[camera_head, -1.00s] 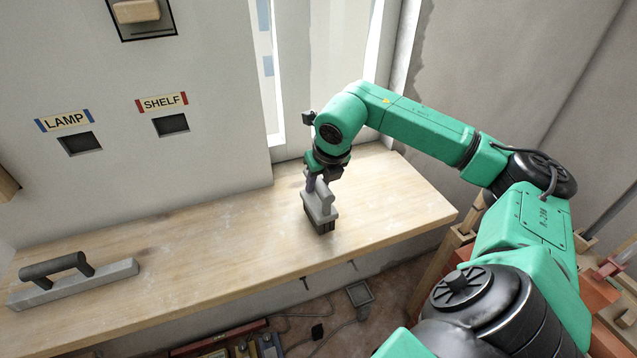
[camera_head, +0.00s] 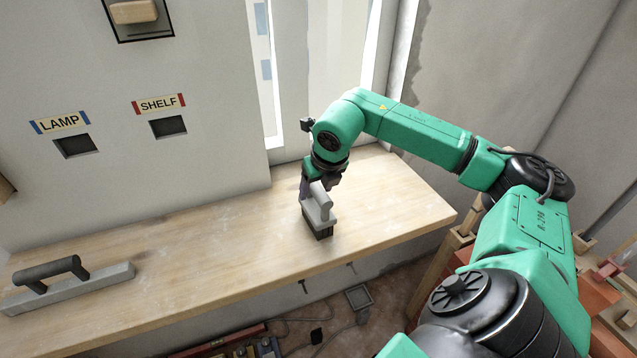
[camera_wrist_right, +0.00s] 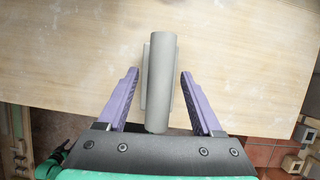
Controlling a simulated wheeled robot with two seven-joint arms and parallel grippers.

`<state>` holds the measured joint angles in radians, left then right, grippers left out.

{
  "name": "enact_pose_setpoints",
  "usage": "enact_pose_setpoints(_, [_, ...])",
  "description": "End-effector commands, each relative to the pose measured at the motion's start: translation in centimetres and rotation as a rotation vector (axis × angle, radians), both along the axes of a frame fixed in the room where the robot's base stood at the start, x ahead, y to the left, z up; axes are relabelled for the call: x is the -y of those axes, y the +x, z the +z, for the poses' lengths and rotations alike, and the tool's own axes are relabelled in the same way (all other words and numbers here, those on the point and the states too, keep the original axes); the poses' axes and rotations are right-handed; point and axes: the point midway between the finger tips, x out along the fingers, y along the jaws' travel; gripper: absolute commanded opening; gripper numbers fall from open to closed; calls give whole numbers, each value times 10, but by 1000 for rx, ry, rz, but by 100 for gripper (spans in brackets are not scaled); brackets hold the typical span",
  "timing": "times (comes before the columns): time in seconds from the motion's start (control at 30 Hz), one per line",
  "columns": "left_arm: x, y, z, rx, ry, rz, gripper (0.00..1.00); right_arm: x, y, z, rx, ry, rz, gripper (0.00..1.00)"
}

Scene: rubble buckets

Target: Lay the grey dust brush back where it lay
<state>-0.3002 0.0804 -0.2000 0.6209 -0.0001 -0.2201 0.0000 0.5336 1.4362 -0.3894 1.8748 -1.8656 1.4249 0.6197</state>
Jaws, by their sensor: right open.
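The grey dust brush (camera_head: 318,212) sits on the wooden shelf near its front edge, bristles down and handle up. In the right wrist view its grey handle (camera_wrist_right: 161,85) runs between the two purple fingers of my right gripper (camera_wrist_right: 160,90). The fingers are open, with a gap on each side of the handle. In the head view the right gripper (camera_head: 318,186) is just above and behind the brush, and its fingers are partly hidden. My left gripper is not in view.
A float with a dark handle (camera_head: 52,270) lies at the left of the wooden shelf (camera_head: 190,255). The wall has slots labelled LAMP (camera_head: 75,145) and SHELF (camera_head: 168,127). The shelf is clear between float and brush, and to the right.

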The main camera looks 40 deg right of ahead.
Motion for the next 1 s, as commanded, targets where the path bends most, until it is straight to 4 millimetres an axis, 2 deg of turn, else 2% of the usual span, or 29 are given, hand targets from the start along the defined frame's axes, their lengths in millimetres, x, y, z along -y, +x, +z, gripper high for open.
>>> enact_pose_setpoints(0.1, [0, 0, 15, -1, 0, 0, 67, 0, 0, 10, -1, -1, 0, 67])
enact_pose_setpoints(0.17, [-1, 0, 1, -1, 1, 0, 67, 0, -3, 11, 4, -3, -2, 67])
enact_pose_setpoints(0.27, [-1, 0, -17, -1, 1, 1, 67, -2, -13, 28, 7, -4, -1, 67])
enact_pose_setpoints(0.33, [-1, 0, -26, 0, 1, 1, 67, -3, -23, 45, 8, -3, -1, 67])
enact_pose_setpoints(0.5, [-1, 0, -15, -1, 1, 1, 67, -9, -41, 101, 7, 0, 2, 67])
enact_pose_setpoints(0.63, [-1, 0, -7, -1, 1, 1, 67, -11, -52, 128, 4, 1, 1, 67])
enact_pose_setpoints(0.77, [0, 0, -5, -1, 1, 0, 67, -13, -57, 137, 0, 0, 0, 67])
enact_pose_setpoints(1.0, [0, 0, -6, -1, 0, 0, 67, -13, -58, 137, -1, 0, 0, 67])
